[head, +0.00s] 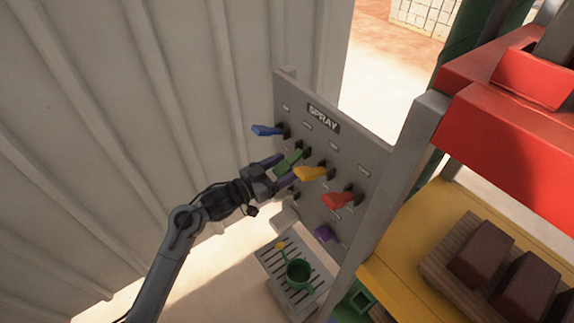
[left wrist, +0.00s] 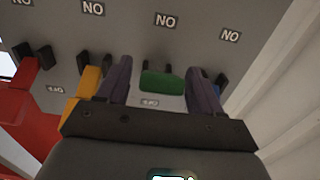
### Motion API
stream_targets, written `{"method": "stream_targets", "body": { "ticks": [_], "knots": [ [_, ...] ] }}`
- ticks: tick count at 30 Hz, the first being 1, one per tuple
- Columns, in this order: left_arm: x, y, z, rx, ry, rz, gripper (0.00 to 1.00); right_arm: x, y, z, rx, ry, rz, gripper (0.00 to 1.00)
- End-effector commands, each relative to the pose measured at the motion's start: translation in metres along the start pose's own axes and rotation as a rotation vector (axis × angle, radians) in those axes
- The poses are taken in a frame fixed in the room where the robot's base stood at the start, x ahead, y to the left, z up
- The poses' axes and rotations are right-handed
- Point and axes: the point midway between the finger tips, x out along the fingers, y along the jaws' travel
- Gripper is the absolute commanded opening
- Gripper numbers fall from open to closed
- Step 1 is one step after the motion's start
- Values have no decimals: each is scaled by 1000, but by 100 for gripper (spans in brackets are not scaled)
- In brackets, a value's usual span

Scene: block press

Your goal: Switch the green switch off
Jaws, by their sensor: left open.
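The green switch (head: 288,161) is a lever on a grey upright panel, between a blue and a yellow lever. In the left wrist view its green handle (left wrist: 160,82) sits between my two purple fingers, with a visible gap on each side. My left gripper (head: 283,168) is open around the handle; in the wrist view the gripper (left wrist: 159,70) points straight at the panel. A label reading ON upside down is above the handle there, and a smaller upside-down label shows below it. My right gripper is not in view.
The panel (head: 348,158) is headed SPRAY. A blue lever (head: 267,130), a yellow lever (head: 311,173) and a red lever (head: 338,200) flank the green one. A green can (head: 298,271) stands on a grate below. A corrugated wall (head: 120,120) is at left; red machinery is at right.

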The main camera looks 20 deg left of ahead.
Motion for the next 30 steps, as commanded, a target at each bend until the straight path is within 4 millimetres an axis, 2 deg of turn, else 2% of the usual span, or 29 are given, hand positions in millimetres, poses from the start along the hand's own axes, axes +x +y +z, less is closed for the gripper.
{"method": "stream_targets", "body": {
  "ticks": [6,15,28,30],
  "knots": [
    [13,0,0,1,0,0,66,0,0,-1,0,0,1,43],
    [14,0,0,1,0,0,66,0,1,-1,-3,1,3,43],
    [14,0,0,1,0,0,0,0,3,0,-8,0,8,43],
    [14,0,0,1,0,0,0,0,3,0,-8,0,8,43]
  ]
}}
